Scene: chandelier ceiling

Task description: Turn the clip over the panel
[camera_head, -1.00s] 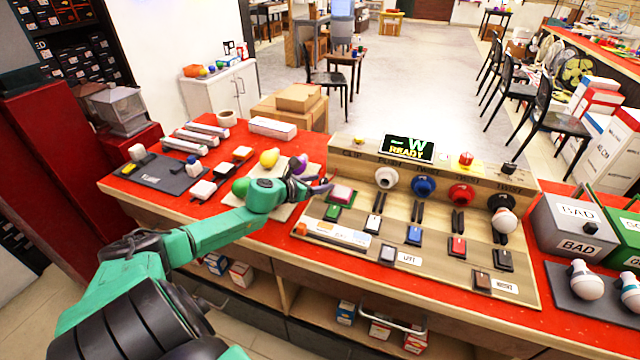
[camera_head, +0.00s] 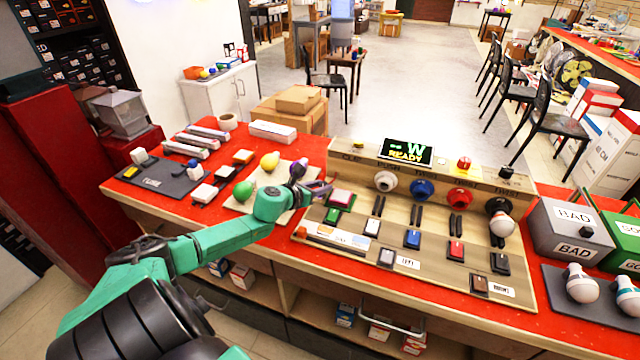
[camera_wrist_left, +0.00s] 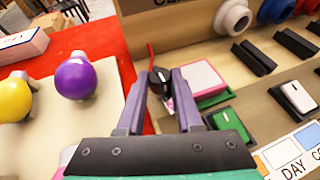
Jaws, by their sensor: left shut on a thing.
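A thin red lead rises from the clip. The clip is just left of the pink-topped block (camera_wrist_left: 204,77) and its green base, near the panel's left edge. I cannot tell whether the clip touches the panel. In the head view the clip is too small to make out. My right gripper is not in view.
A purple bulb (camera_wrist_left: 75,78) and a yellow bulb (camera_wrist_left: 14,100) lie left of the hand. Round sockets (camera_head: 422,188) and coloured switches (camera_head: 413,239) crowd the panel. A display (camera_head: 406,151) reads READY. The BAD bin (camera_head: 573,228) stands at right.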

